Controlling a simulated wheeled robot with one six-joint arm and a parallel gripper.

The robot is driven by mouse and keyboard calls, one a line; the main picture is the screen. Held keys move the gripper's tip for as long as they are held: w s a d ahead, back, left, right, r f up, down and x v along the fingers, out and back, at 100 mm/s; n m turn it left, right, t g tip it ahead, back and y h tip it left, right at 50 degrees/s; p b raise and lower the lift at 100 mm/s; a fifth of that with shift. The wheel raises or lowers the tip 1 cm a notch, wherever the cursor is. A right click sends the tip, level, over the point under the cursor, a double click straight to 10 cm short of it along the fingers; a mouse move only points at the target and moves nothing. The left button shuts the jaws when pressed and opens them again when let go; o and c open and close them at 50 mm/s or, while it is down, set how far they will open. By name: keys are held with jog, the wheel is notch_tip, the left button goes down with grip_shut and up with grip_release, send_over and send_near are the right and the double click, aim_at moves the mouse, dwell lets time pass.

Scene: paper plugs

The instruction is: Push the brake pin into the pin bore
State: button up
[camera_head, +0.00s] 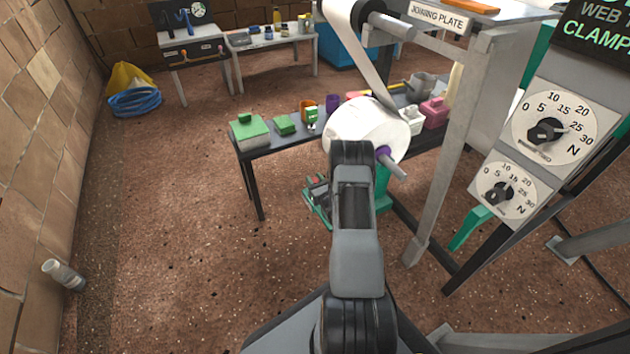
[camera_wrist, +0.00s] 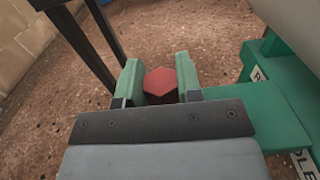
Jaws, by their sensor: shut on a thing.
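My gripper (camera_wrist: 159,79) has two green fingers, shut on a red hexagonal-headed piece, seemingly the brake pin (camera_wrist: 160,81). The head faces the wrist camera, with a darker body below it. In the head view my gripper (camera_head: 318,194) is low, left of my arm and below the paper roll (camera_head: 358,131), with a bit of red between its fingers. A green stand (camera_wrist: 275,122) with partly cut-off white labels is right of the gripper in the wrist view, apart from the pin. I cannot make out the pin bore; my arm hides part of the stand.
A dark-legged table (camera_head: 262,146) with green blocks and coloured pieces stands behind my gripper. The machine's grey frame post (camera_head: 447,150) and dial panel (camera_head: 545,130) are at the right. A dark table leg shows at the wrist view's upper left. The floor at left is mostly clear.

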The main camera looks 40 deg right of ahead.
aim_at(315, 181)
jog(key=shift+f+b, duration=0.5)
jog(key=shift+f, duration=0.1)
jog(key=o, duration=1)
jog(key=shift+r+p, duration=0.35)
jog(key=shift+r, duration=0.25)
jog(key=r+p, duration=0.1)
jog(key=r, duration=0.2)
jog(key=shift+s+a+p, duration=0.1)
jog(key=shift+s+p, duration=0.1)
jog(key=shift+p, duration=0.15)
jog(key=s+a+r+p, duration=0.6)
jog(key=s+r, duration=0.3)
jog(key=s, duration=0.3)
